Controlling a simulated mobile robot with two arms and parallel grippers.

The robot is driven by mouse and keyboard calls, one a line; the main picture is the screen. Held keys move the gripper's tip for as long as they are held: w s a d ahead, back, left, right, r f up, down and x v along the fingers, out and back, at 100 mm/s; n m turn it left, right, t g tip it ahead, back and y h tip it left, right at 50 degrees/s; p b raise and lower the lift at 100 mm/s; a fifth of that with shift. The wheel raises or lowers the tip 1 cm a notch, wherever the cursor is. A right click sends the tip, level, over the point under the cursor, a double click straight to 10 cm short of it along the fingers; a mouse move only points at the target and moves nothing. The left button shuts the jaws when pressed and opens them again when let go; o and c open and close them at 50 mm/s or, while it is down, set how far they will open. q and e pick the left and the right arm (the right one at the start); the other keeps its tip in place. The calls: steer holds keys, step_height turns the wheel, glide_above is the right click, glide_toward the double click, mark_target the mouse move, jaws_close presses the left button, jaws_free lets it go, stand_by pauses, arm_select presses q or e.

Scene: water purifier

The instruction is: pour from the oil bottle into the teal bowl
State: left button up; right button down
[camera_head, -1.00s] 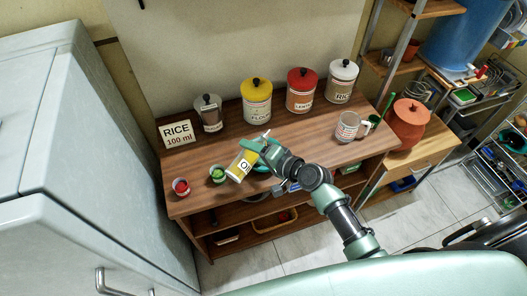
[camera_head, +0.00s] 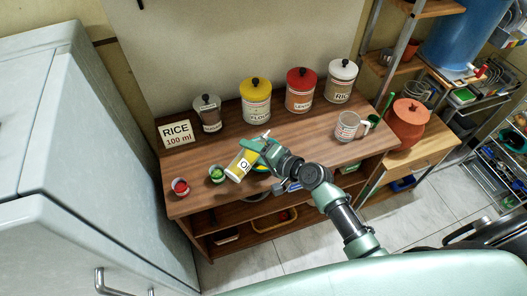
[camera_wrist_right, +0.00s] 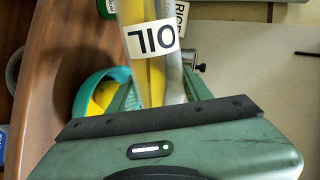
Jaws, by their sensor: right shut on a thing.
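My right gripper (camera_head: 256,146) is shut on the oil bottle (camera_head: 241,165), a clear bottle with yellow oil and a white OIL label. The bottle is tilted above the front part of the wooden counter. In the right wrist view the bottle (camera_wrist_right: 150,72) is between the fingers, with its label upside down. The teal bowl (camera_wrist_right: 84,98) shows beside the bottle there, with yellow inside it. In the head view the bowl is mostly hidden behind the bottle and gripper; a bit of yellow shows there. My left gripper is not in view.
The counter (camera_head: 305,138) between is clear.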

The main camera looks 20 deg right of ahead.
steer(key=shift+a, duration=0.3)
steer(key=shift+d, duration=0.1)
steer(key=shift+d, duration=0.2)
steer(key=shift+a, duration=0.3)
steer(key=shift+d, duration=0.1)
